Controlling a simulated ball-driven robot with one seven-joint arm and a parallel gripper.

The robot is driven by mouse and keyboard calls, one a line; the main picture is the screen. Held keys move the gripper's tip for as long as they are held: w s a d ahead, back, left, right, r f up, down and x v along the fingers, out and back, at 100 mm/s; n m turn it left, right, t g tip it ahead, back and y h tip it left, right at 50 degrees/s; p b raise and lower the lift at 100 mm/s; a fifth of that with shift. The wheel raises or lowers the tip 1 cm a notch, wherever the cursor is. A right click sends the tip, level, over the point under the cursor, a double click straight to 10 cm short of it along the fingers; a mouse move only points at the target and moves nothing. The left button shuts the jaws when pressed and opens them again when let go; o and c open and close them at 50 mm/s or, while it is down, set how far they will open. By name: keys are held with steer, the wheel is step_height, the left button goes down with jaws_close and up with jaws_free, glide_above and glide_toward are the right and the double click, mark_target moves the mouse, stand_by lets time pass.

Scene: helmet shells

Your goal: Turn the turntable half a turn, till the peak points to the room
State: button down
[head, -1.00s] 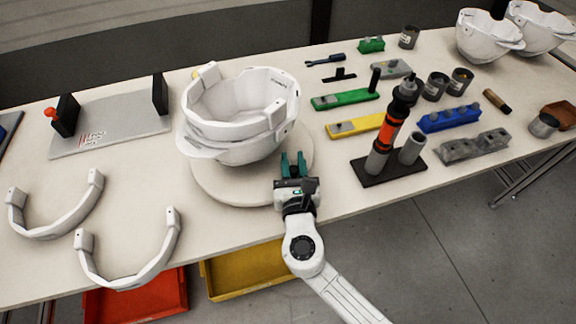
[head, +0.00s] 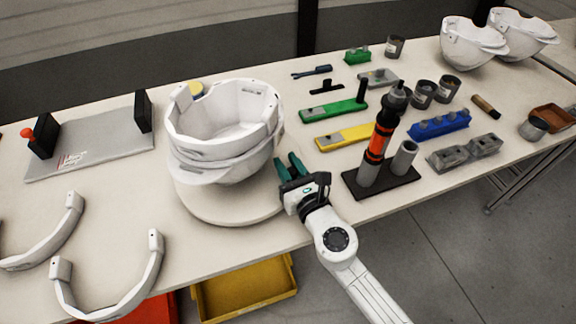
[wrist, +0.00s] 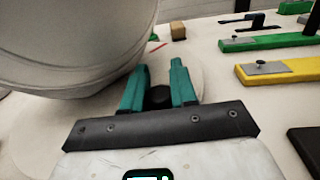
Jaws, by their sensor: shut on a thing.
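The white helmet shell (head: 222,135) sits upright on the round pale turntable (head: 225,208), its open side up. A brim-like edge (head: 205,176), seemingly the peak, shows low on the shell's near left side. My gripper (head: 292,168) is at the turntable's right edge, beside the shell. In the wrist view its teal fingers (wrist: 159,88) close around a dark round knob (wrist: 158,97) at the turntable's rim. The shell's curved side (wrist: 75,45) fills the upper left there, close to the left finger. The shell's far side is hidden.
A black stand with an orange-banded tool (head: 378,150) is close right of my gripper. Yellow (head: 345,137) and green (head: 333,110) bars lie behind it. Two white curved bands (head: 120,303) lie front left. A grey plate with black uprights (head: 90,150) is at left.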

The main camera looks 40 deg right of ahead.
steer(key=shift+w+r, duration=0.1)
steer(key=shift+r, duration=0.4)
steer(key=c, duration=1.2)
jaws_free()
steer(key=shift+o, duration=1.3)
steer(key=shift+f, duration=0.25)
steer(key=b+v, duration=0.2)
steer(key=v, duration=0.8)
steer(key=shift+f, duration=0.1)
steer(key=shift+s+a+b, duration=0.15)
steer(key=shift+s+b, duration=0.15)
steer(key=shift+s, duration=0.15)
steer(key=shift+c, duration=0.3)
